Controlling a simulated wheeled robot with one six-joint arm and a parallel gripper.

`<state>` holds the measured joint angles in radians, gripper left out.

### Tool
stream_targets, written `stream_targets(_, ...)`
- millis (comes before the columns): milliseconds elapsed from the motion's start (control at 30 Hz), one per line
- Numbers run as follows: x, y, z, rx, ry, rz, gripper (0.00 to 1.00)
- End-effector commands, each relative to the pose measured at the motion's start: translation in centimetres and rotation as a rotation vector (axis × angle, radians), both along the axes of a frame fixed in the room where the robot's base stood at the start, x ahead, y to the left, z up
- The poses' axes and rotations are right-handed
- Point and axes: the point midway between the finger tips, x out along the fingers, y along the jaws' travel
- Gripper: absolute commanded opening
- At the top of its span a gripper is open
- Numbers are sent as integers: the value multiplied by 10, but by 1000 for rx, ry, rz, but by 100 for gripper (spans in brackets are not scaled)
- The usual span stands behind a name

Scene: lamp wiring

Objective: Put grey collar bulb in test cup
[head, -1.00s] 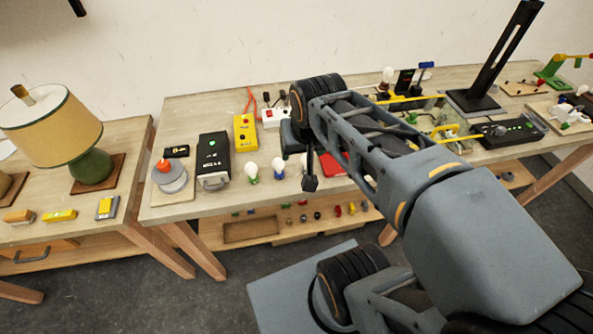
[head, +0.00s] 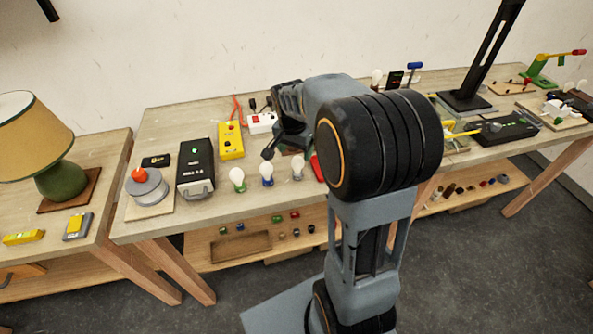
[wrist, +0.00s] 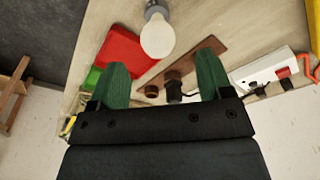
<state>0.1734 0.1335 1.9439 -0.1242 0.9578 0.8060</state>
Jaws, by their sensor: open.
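The grey collar bulb (head: 297,166) stands on the near part of the bench, rightmost in a row of bulbs in the head view. In the wrist view its white globe (wrist: 158,36) and grey collar show at the top, ahead of my gripper and apart from it. My gripper (wrist: 165,78) is open, with two green fingers and nothing between them. In the head view my arm hides most of it. A brown board (wrist: 180,72) with a small brown round piece and a dark fitting lies beyond the fingers. I cannot tell which thing is the test cup.
A green collar bulb (head: 237,178) and a blue collar bulb (head: 266,173) stand left of the grey one. A black box (head: 196,170), a yellow box (head: 231,141) and a red-switched white strip (head: 261,123) are nearby. A red tray (wrist: 123,55) lies beside the bulb.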

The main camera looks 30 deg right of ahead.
Motion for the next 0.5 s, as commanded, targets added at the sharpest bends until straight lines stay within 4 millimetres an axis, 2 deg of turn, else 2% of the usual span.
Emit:
stream_targets(267,1,-2,-16,1,2,0,73)
stream_targets(500,2,-7,-48,2,2,-1,73)
